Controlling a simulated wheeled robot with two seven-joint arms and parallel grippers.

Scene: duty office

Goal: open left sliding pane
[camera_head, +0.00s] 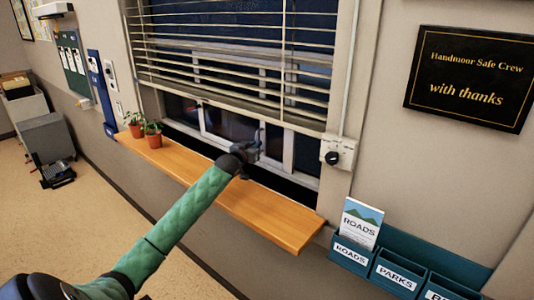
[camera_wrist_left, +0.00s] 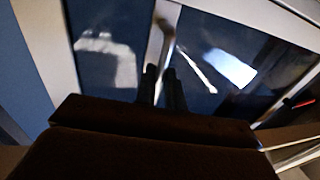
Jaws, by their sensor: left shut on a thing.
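The window with sliding panes (camera_head: 220,123) shows below a half-lowered blind in the head view. A white upright frame bar of the panes also shows in the left wrist view (camera_wrist_left: 160,45), with dark reflecting glass on both sides. My left gripper (camera_head: 257,143) is over the wooden sill, in front of the lower window. In the left wrist view its two dark fingers (camera_wrist_left: 162,88) are close together at the lower part of the upright bar. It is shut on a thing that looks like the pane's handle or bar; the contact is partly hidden. My right gripper is not in view.
The wooden sill (camera_head: 265,209) juts out below the window, with two potted plants (camera_head: 152,132) at its left end. The blind (camera_head: 240,62) hangs just above my gripper. A dial box (camera_head: 338,152) and leaflet holders (camera_head: 395,270) are to the right.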

